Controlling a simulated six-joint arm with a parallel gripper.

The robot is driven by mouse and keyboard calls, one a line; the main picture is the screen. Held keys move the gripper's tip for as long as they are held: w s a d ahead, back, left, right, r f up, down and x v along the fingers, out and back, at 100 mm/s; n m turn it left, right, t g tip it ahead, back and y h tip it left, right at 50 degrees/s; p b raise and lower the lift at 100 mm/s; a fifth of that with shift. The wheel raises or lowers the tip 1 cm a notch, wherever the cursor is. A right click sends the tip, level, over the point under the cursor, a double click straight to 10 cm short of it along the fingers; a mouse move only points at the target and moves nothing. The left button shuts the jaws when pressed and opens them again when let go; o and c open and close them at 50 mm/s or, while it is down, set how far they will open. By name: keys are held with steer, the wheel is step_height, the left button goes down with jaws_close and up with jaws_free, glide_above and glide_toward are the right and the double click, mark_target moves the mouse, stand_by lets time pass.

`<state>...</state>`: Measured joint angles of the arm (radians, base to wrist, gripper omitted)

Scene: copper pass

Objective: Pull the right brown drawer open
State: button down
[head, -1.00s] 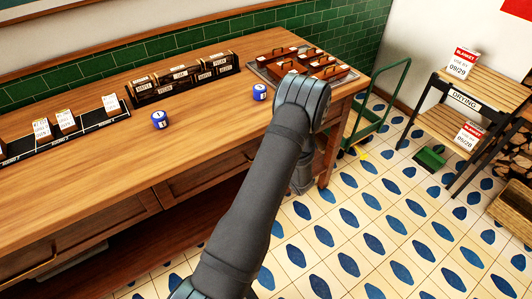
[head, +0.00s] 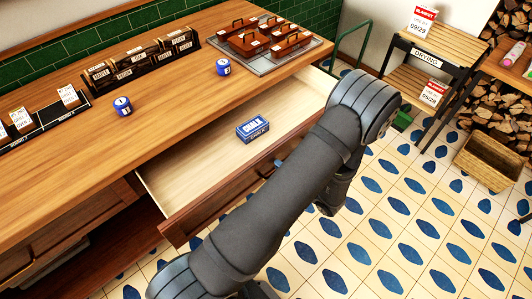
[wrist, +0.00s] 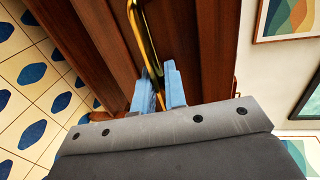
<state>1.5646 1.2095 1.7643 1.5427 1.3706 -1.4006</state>
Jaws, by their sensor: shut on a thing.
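The right brown drawer (head: 195,165) stands open from the wooden counter, its pale inside showing in the head view. A blue chalk box (head: 253,130) lies inside it. In the wrist view, the drawer's brown wooden front (wrist: 105,50) carries a brass handle (wrist: 150,50). My gripper (wrist: 160,90) has its blue fingers on either side of the handle and is shut on it. In the head view my arm hides most of the gripper and the handle; only a bit of blue shows at the drawer front.
On the counter (head: 60,195) stand two blue tins (head: 122,106) (head: 223,67), a dark labelled rack (head: 150,62) and a tray (head: 305,50) with several brown caddies. A drying rack (head: 445,50) and a crate (head: 490,160) stand at right. Tiled floor (head: 430,215) in front is clear.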

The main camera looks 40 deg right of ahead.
steer(key=f+v, duration=0.2)
steer(key=v, duration=1.1)
steer(key=shift+s+f, duration=0.35)
steer(key=shift+s, duration=0.1)
steer(key=c, duration=1.8)
jaws_free()
steer(key=shift+c, duration=0.2)
steer(key=v, duration=1.7)
steer(key=shift+s, duration=0.25)
steer(key=x, duration=1.7)
steer(key=shift+w, duration=0.3)
